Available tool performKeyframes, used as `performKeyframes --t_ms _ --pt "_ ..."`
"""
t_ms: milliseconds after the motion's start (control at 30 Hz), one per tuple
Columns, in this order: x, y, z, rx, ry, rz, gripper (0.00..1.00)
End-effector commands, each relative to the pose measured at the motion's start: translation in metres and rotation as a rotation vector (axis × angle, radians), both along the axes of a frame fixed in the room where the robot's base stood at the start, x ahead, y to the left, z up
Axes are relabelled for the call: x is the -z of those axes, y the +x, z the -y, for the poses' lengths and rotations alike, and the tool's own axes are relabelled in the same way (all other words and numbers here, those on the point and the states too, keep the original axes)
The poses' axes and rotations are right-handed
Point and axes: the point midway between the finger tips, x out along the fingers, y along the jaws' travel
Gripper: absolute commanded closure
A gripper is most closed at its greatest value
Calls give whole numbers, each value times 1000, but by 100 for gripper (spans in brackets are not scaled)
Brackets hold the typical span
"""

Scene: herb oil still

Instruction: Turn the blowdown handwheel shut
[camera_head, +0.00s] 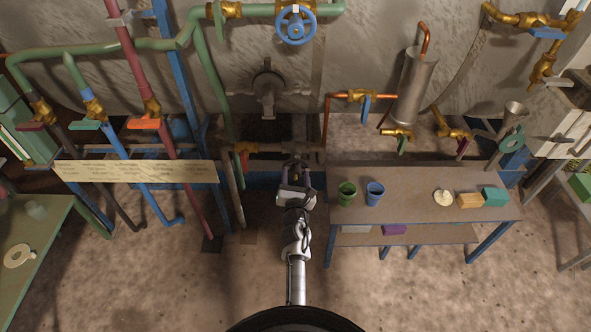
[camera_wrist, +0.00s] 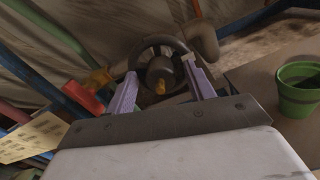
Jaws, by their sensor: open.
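My gripper (camera_wrist: 158,72) is open, with one pale purple finger at each side of the wheel. Whether the fingers touch the rim I cannot tell. In the head view my gripper (camera_head: 296,168) reaches the low pipe left of the bench, and it mostly hides the wheel there.
A bench (camera_head: 410,185) stands close on the right with a green cup (camera_head: 347,193) and a blue cup (camera_head: 375,193) near its left end. A red lever (camera_wrist: 86,98) and a cream sign (camera_head: 135,171) are on the left. A blue handwheel (camera_head: 296,25) is higher up.

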Motion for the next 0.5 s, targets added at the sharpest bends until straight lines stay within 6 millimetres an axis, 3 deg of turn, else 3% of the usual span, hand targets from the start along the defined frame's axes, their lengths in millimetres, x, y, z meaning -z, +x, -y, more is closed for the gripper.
performKeyframes --t_ms 367,500 --pt "0 0 0 0 0 0 48" --pt "0 0 0 0 0 0 66"
